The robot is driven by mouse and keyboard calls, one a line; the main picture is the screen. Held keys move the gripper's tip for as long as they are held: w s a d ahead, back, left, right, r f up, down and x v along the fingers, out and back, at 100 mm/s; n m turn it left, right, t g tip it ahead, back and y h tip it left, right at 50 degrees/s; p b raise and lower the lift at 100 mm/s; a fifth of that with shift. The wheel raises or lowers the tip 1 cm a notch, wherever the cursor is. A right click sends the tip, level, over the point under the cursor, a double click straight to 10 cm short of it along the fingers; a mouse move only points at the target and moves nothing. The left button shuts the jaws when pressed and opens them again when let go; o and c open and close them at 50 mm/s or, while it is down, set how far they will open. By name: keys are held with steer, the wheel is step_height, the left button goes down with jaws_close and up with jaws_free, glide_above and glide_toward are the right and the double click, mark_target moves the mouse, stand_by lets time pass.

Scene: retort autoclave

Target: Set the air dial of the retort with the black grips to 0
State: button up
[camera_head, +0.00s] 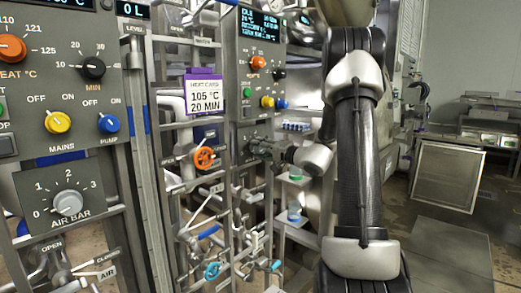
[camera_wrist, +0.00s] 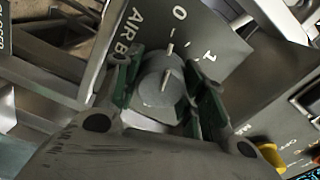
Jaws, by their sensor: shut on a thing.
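In the wrist view, a grey round air dial (camera_wrist: 160,92) sits on a dark panel (camera_wrist: 228,38) lettered "AIR B", with 0 and 1 visible. A pale mark on the knob points roughly to a tick by the 0; its exact setting is hard to read. My gripper (camera_wrist: 166,88) is shut on this dial, its green-edged fingers on both sides of the knob. In the head view my gripper (camera_head: 264,150) is at the lower part of the further panel (camera_head: 258,75) and hides its dial. I cannot make out black grips.
A nearer panel with another air dial (camera_head: 68,203) stands at left. An orange handwheel (camera_head: 205,158), a purple-edged card (camera_head: 205,97) and pipes with blue-handled valves (camera_head: 211,232) lie between the panels.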

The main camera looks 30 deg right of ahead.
steer(key=o, duration=1)
steer(key=shift+o, duration=0.2)
steer(key=v, duration=1.2)
